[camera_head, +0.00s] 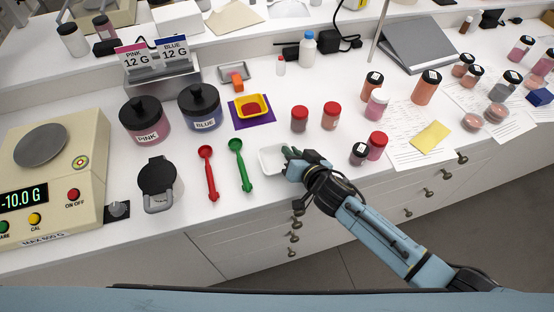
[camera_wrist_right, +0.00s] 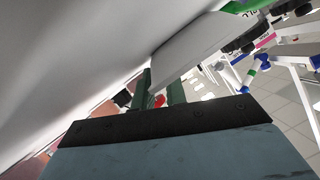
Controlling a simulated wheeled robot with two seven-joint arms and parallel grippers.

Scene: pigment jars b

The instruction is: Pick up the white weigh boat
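The white weigh boat (camera_head: 270,161) sits on the white bench near its front edge, right of the green scoop. My right gripper (camera_head: 289,153) is at the boat's right side, low over the bench, its fingers overlapping the rim. In the right wrist view the dark green fingers (camera_wrist_right: 162,92) stand apart with a gap between them. The pale boat (camera_wrist_right: 195,42) is just beyond and partly behind the right finger; whether they touch I cannot tell. My left gripper is not in view.
A red scoop (camera_head: 207,172) and a green scoop (camera_head: 239,163) lie left of the boat. Red-capped jars (camera_head: 331,116) stand behind and right; a dark-capped jar (camera_head: 358,154) and a red-capped jar (camera_head: 377,146) stand right of the gripper. The balance (camera_head: 62,135) is far left.

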